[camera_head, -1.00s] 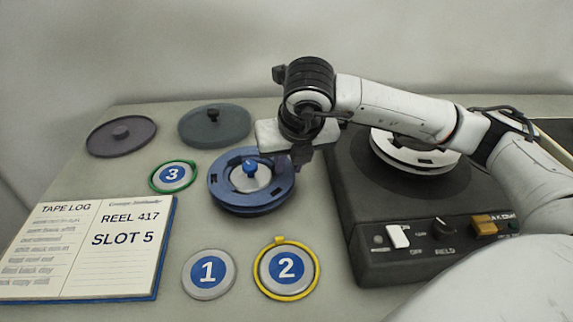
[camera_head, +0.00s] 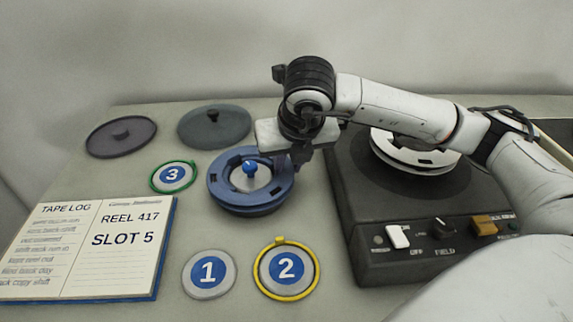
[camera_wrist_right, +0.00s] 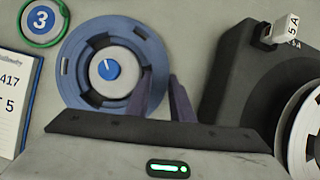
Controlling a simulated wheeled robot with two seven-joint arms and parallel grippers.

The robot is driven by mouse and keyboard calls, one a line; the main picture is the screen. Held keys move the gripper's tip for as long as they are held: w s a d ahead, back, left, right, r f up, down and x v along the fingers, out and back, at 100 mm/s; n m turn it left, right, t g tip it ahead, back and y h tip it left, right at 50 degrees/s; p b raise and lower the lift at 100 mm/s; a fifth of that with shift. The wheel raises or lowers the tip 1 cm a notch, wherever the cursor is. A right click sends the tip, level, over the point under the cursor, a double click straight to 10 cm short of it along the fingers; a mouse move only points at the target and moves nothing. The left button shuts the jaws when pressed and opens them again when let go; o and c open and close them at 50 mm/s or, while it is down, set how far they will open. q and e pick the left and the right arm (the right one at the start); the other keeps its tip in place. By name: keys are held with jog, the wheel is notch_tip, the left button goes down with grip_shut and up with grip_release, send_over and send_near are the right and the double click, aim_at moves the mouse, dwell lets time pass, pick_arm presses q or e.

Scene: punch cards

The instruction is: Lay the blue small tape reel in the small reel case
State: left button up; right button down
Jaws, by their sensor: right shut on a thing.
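The blue small tape reel (camera_head: 223,187) lies flat in the middle of the table, with a pale hub and a blue knob at its centre. It also shows in the wrist view (camera_wrist_right: 72,72). A darker blue round rim (camera_head: 250,209) shows just beneath it; this may be the small reel case, but I cannot tell how the reel sits in it. My right gripper (camera_head: 296,156) is at the reel's right edge, shut on its rim, with its fingers (camera_wrist_right: 168,98) pointing at that edge in the wrist view. My left gripper is not in view.
A dark tape machine (camera_head: 345,215) with a white reel (camera_head: 412,160) stands to the right. Two round grey lids (camera_head: 140,134) (camera_head: 232,128) lie at the back. Numbered discs (camera_head: 190,291) (camera_head: 313,286) (camera_head: 168,163) and an open log book (camera_head: 130,275) lie in front and left.

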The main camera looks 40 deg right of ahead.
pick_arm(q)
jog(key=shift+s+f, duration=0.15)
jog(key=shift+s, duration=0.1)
pick_arm(e)
jog(key=shift+r, duration=0.1)
jog(key=shift+r, duration=0.1)
